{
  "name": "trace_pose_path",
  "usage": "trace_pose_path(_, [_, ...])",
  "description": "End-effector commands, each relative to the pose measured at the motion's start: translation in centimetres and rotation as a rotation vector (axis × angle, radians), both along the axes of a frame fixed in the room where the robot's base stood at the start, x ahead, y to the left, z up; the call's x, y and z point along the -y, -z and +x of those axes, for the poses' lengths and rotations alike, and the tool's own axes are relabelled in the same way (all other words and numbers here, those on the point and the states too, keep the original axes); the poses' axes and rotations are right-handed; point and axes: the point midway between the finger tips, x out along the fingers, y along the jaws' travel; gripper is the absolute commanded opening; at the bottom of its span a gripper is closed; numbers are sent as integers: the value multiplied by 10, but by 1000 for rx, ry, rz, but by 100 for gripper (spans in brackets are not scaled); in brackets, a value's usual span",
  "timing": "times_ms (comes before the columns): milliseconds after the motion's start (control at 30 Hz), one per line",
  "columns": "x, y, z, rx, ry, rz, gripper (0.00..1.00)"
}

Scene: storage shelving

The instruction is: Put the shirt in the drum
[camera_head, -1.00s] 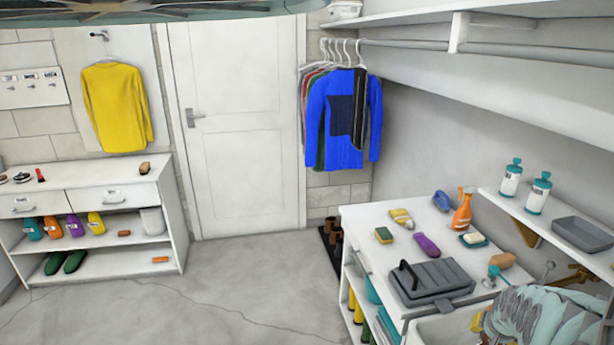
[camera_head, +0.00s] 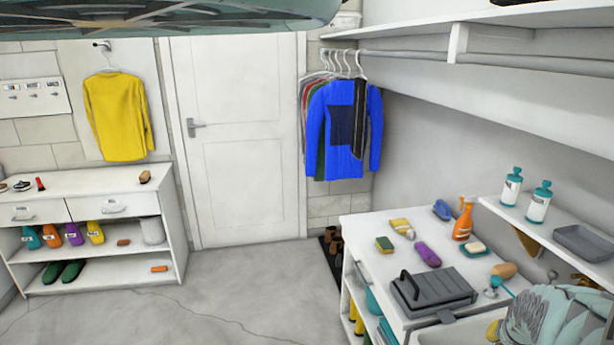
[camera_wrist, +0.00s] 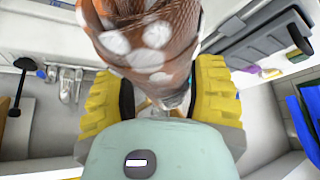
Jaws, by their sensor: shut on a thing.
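My gripper (camera_wrist: 160,104), with yellow ridged pads, is shut on a brown cloth with white spots (camera_wrist: 150,38). The cloth bunches to a narrow end between the pads and spreads toward the top of the wrist view. Whether it is a shirt I cannot tell, as most of it is out of frame. In the head view, a yellow shirt (camera_head: 118,115) hangs on a wall hook and a blue shirt (camera_head: 342,130) hangs at the front of a rail. I cannot make out a drum in either view.
A white counter (camera_head: 365,236) at right carries a grey case (camera_head: 432,290), sponges and an orange spray bottle (camera_head: 463,220). A bottle shelf (camera_head: 510,210) juts above it. A low cabinet (camera_head: 95,183) stands left. The floor (camera_head: 230,285) between is clear.

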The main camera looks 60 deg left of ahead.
Motion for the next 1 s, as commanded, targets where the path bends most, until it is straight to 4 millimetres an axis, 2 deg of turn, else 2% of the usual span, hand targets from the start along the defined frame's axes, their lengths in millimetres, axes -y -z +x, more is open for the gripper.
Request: trace_pose_path(1000, [30,-14,22,0,122,4,16])
